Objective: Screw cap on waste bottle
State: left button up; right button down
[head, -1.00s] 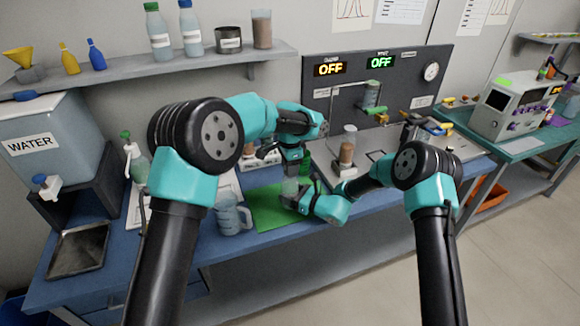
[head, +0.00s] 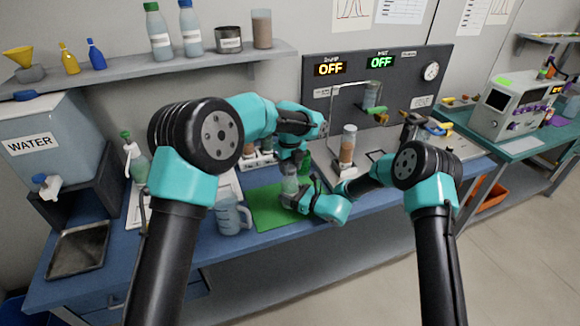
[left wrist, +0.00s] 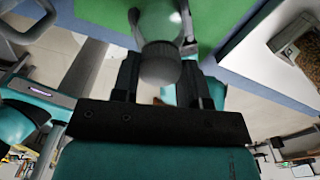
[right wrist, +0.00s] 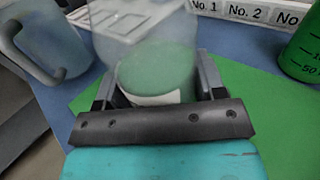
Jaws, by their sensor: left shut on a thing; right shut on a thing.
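The waste bottle (head: 290,186) is a clear bottle with green-grey content at the bottom, standing over the green mat (head: 262,212). In the right wrist view the bottle (right wrist: 155,70) sits between the fingers of my right gripper (right wrist: 160,92), shut around its lower body. In the left wrist view a grey cap (left wrist: 160,64) is between the fingers of my left gripper (left wrist: 160,78), which is shut on it. The cap lines up with the pale bottle body (left wrist: 158,20) and appears to meet its top. In the head view my left gripper hides the cap.
A measuring jug (head: 232,214) stands left of the mat. A green beaker (right wrist: 305,55) is to the right of the bottle. A numbered rack (right wrist: 235,12) is behind it. A brown-filled cylinder (head: 347,146) stands on the grey equipment platform at right.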

pick_arm(q)
jog(key=m, duration=0.8)
jog(key=shift+m, duration=0.4)
jog(key=o, duration=1)
jog(key=shift+c, duration=0.2)
jog(key=shift+r, duration=2.25)
jog(key=shift+c, duration=0.3)
